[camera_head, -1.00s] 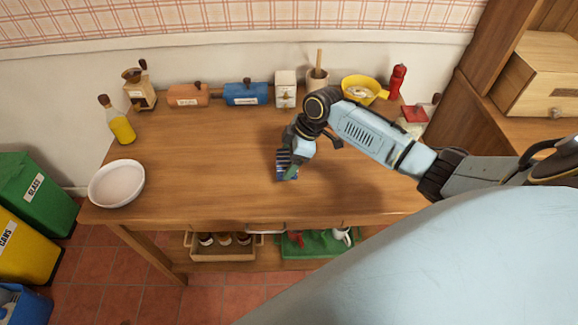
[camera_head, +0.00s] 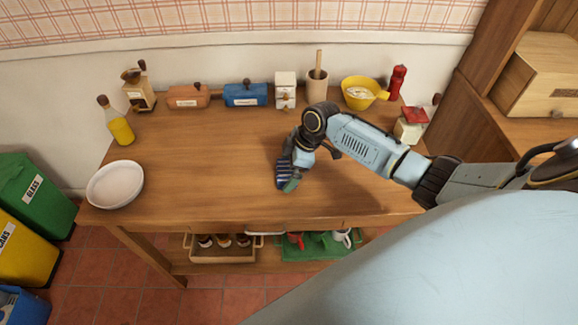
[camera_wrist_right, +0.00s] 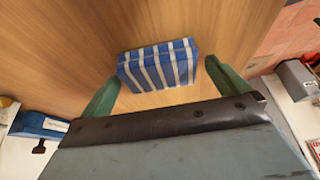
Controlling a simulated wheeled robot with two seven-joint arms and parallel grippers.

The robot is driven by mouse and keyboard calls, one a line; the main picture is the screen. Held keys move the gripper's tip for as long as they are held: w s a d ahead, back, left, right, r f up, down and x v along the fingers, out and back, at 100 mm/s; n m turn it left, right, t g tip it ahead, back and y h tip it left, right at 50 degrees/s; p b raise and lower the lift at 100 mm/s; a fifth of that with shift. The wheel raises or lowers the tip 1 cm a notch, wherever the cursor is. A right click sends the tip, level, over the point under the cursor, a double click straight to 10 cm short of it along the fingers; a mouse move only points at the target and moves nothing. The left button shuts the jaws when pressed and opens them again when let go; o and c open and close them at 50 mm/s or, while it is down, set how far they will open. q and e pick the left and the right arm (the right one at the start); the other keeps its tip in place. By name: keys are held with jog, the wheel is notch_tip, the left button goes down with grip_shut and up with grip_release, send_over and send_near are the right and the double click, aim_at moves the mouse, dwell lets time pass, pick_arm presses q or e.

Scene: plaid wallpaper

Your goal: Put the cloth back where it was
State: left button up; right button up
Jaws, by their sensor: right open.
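The cloth (camera_head: 282,170) is a folded blue and white striped piece, on the wooden table (camera_head: 220,175) near its front middle. My right gripper (camera_head: 290,181) is right at it and partly hides it in the head view. In the right wrist view the cloth (camera_wrist_right: 158,66) lies between and just beyond the tips of the two green fingers of my right gripper (camera_wrist_right: 163,76). The fingers are spread apart, one on each side of the cloth. My left gripper is out of view.
A white bowl (camera_head: 115,185) sits at left. The middle-left is clear.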

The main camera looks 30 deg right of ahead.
jog(key=p+v, duration=0.1)
jog(key=v, duration=1.1)
jog(key=shift+r+p, duration=0.15)
jog(key=shift+p, duration=0.25)
